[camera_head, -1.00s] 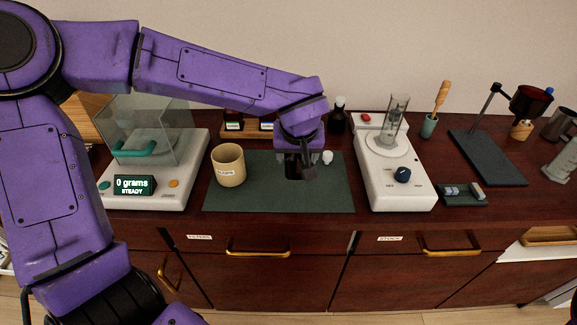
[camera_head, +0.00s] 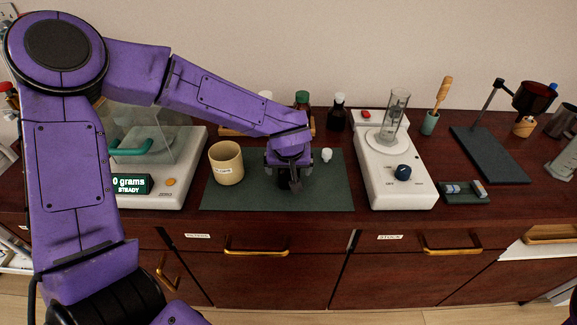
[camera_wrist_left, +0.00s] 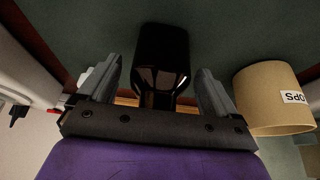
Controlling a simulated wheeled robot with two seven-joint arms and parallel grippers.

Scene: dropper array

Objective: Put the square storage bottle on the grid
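A dark glossy bottle (camera_wrist_left: 160,60), which seems to be the square storage bottle, stands between my left gripper's fingers. Narrow gaps show on both sides of it in the wrist view. In the head view my left gripper (camera_head: 289,180) is low over the dark green mat (camera_head: 235,197), and it mostly hides the bottle. The mat is the flat surface under the bottle; I cannot make out grid lines on it. Whether the bottle's base touches the mat is hidden. My right gripper is not in view.
A tan cup (camera_head: 227,163) stands left of the gripper, and a small white piece (camera_head: 327,155) lies to its right. A balance (camera_head: 165,190) is at the left, a stirrer with a glass cylinder (camera_head: 398,180) at the right. A dark bottle (camera_head: 338,115) stands behind. The mat's right side is clear.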

